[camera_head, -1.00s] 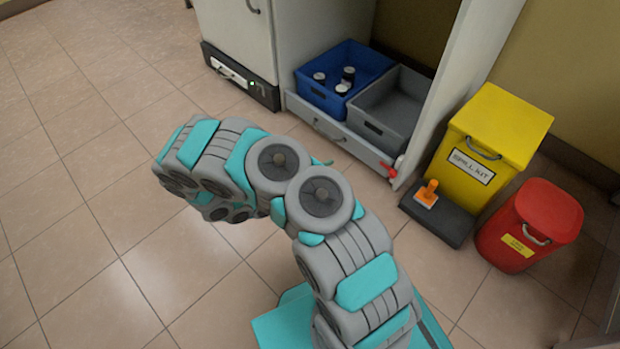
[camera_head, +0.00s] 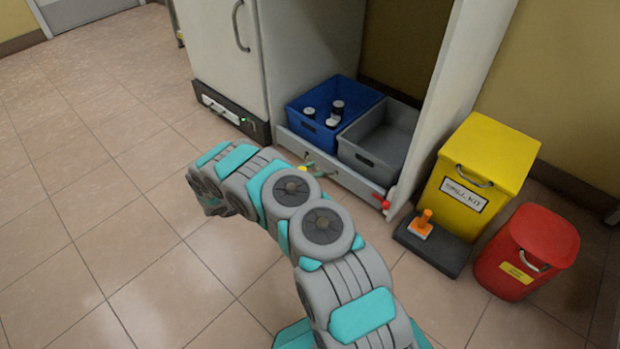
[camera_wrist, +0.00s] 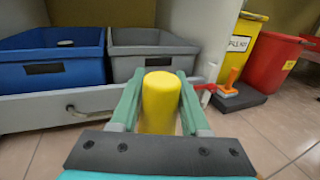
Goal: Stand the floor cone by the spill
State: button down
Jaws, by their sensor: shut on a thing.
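My gripper (camera_wrist: 160,100) is shut on a yellow, round-topped object (camera_wrist: 160,103), held upright between its teal fingers in the wrist view. Its lower part is hidden by the gripper, so I cannot tell whether it is the floor cone. In the head view only a small yellow bit (camera_head: 303,169) shows past my arm, in front of the cabinet's low drawer. A small orange upright piece (camera_head: 424,222) stands on a dark slab in front of the yellow spill kit (camera_head: 478,175); it also shows in the wrist view (camera_wrist: 232,78). I see no spill in either view.
A blue bin (camera_head: 310,128) with several small bottles and a grey bin (camera_head: 365,163) sit in the cabinet drawer (camera_head: 330,166). A red handle-like part (camera_head: 381,201) is at its right end. A red lidded bin (camera_head: 505,272) stands at right. Tiled floor (camera_head: 110,200) at left is clear.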

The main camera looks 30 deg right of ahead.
jog(key=shift+w+f, duration=0.2)
jog(key=shift+f, duration=1.5)
jog(key=shift+f+b, duration=0.2)
jog(key=shift+b, duration=0.15)
jog(key=shift+c, duration=1.9)
grip_release()
jog(key=shift+r, duration=0.1)
